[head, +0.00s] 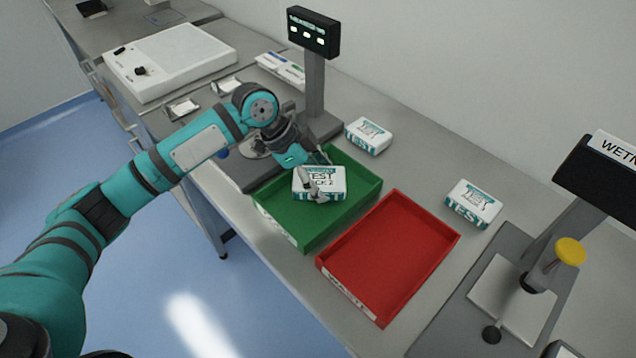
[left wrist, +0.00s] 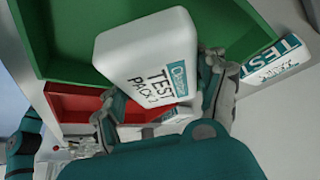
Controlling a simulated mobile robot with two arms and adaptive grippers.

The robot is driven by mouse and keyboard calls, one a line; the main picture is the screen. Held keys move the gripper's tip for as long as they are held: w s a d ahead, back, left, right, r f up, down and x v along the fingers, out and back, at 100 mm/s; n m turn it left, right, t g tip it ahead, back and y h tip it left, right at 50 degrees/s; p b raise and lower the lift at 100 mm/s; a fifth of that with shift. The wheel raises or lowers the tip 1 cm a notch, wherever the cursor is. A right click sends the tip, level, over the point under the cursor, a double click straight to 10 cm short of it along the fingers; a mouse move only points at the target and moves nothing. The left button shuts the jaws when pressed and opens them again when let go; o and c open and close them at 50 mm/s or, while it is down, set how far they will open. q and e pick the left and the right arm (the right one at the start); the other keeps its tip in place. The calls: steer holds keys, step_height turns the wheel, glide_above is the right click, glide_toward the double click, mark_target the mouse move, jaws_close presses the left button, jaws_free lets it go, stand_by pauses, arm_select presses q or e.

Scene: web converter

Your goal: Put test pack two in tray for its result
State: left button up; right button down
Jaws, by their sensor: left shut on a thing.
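The white and teal test pack marked "TEST PACK 2" (head: 334,178) is in my left gripper (head: 316,182), which is shut on it. The pack is over or in the green tray (head: 353,203). I cannot tell whether it touches the tray floor. In the left wrist view the pack (left wrist: 138,60) sits tilted between the fingers (left wrist: 168,100), with the green tray (left wrist: 215,20) around it. The red tray (head: 388,250) is empty and stands just right of the green one. My right gripper is not in view.
Two more test packs stand on the counter, one behind the green tray (head: 368,136) and one right of the red tray (head: 474,203). A display post (head: 314,80) stands behind my left gripper. A device with a yellow knob (head: 570,251) is at the right.

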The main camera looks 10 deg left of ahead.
arm_select(q)
steer(key=shift+w+a, duration=0.1)
steer(key=shift+w, duration=0.1)
step_height(320, 180, down, 3)
steer(key=shift+r+p, duration=0.15)
steer(key=shift+p, duration=0.4)
steer(key=shift+f, duration=0.4)
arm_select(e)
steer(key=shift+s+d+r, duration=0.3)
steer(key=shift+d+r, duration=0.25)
arm_select(q)
steer(key=o, duration=1.3)
steer(key=shift+f, duration=0.1)
steer(key=shift+o, duration=0.2)
steer(key=shift+a+r, duration=0.2)
steer(key=shift+r, duration=0.25)
steer(key=b+v, duration=0.1)
steer(key=v, duration=1)
steer(key=shift+b, duration=0.35)
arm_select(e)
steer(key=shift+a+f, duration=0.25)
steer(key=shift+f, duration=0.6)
